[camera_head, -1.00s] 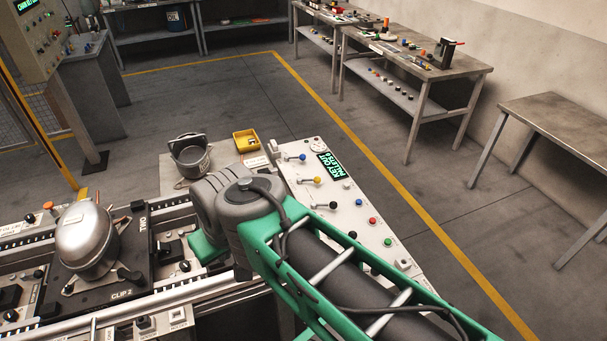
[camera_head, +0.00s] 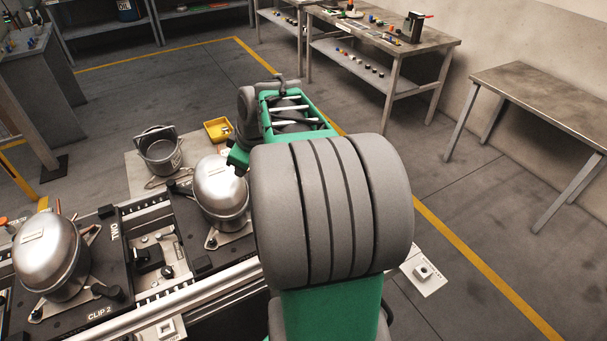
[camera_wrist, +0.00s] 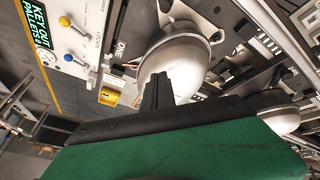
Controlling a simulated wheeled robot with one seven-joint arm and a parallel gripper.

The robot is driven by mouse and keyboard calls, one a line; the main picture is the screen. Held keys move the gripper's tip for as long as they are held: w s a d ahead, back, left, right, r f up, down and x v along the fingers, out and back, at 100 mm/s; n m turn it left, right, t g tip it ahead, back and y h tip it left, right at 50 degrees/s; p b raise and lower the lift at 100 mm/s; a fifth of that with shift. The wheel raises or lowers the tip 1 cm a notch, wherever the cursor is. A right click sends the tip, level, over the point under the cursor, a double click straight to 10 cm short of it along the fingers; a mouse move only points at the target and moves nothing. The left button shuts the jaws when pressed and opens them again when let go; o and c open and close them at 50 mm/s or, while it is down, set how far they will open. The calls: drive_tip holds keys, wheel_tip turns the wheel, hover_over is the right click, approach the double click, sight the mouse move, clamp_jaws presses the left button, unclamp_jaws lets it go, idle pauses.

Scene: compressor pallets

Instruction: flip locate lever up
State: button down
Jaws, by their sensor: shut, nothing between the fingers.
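The white control panel shows in the wrist view (camera_wrist: 98,12), with a yellow-knobbed lever (camera_wrist: 72,26) and a blue-knobbed lever (camera_wrist: 73,59) beside a green-lettered display.
In the head view, silver compressors stand on dark pallets: one beside my gripper (camera_head: 220,192), another at left (camera_head: 45,252). A grey pot (camera_head: 160,153) and a yellow bin (camera_head: 217,130) lie beyond. Open floor lies right of the panel.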

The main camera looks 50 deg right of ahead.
drive_tip(key=s+d+f+n, duration=0.1)
drive_tip(key=d+f, duration=0.2)
drive_tip(key=d, duration=0.5)
drive_tip(key=s+d+f+n+t+b, duration=0.1)
drive_tip(key=s+d+f, duration=0.1)
drive_tip(key=d+f, duration=0.2)
drive_tip(key=s+d+f+n+b, duration=0.1)
drive_tip(key=s+d+f, duration=0.1)
drive_tip(key=d, duration=0.9)
drive_tip(key=shift+d+f+n+t, duration=0.3)
drive_tip(key=shift+d+f+t, duration=0.1)
drive_tip(key=shift+f, duration=0.45)
drive_tip(key=shift+s, duration=0.1)
drive_tip(key=p+x, duration=0.2)
drive_tip(key=x, duration=0.8)
drive_tip(key=shift+f, duration=0.1)
drive_tip(key=shift+w+d+f+p, duration=0.15)
drive_tip(key=shift+w+d+p, duration=0.25)
drive_tip(key=shift+w+d, duration=0.6)
drive_tip(key=shift+w+d+f, duration=0.15)
drive_tip(key=shift+w+d, duration=0.2)
drive_tip(key=shift+w, duration=0.1)
drive_tip(key=shift+w, duration=0.1)
